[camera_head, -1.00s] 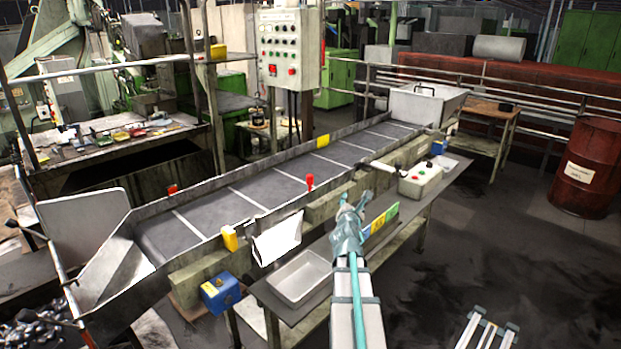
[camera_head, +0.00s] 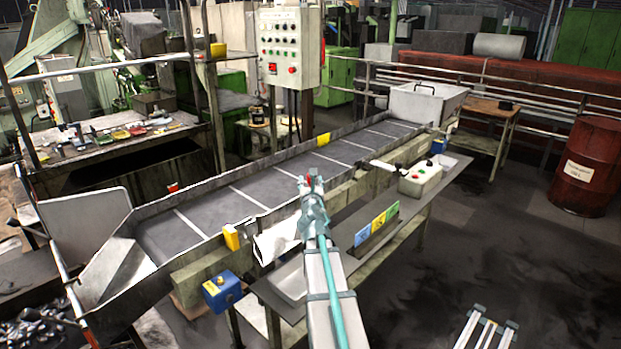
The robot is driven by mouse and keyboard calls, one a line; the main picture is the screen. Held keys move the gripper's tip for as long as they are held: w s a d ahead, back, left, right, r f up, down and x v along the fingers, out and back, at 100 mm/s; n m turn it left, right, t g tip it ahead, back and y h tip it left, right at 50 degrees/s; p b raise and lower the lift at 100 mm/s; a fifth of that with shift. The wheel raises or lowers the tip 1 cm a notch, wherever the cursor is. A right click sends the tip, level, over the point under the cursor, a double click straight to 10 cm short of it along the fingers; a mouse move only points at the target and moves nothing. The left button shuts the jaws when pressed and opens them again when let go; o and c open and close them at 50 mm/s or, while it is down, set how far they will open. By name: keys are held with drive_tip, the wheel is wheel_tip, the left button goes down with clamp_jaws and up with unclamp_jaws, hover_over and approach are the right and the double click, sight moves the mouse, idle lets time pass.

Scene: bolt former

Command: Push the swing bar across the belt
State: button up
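The grey conveyor belt (camera_head: 210,209) with pale cross lines runs from lower left to upper right. A red knob (camera_head: 312,172) stands at its near edge, probably the swing bar's handle. The bar itself I cannot make out clearly. My gripper (camera_head: 311,180) is at the near edge of the belt, right at the knob, with its fingertips apart and the red showing between them. I cannot tell whether the fingers touch it. My gripper and arm hide the knob's lower part and part of the near rail.
Yellow blocks (camera_head: 231,237) sit on the belt's rails. A white sheet-like part (camera_head: 277,238) hangs at the near side. A button box (camera_head: 421,180) and coloured labels (camera_head: 377,220) are to the right of my arm. A metal bin (camera_head: 428,103) stands at the far end.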

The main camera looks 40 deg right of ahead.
sight(310, 179)
drive_tip(key=x, duration=0.4)
clamp_jaws()
idle(0.4)
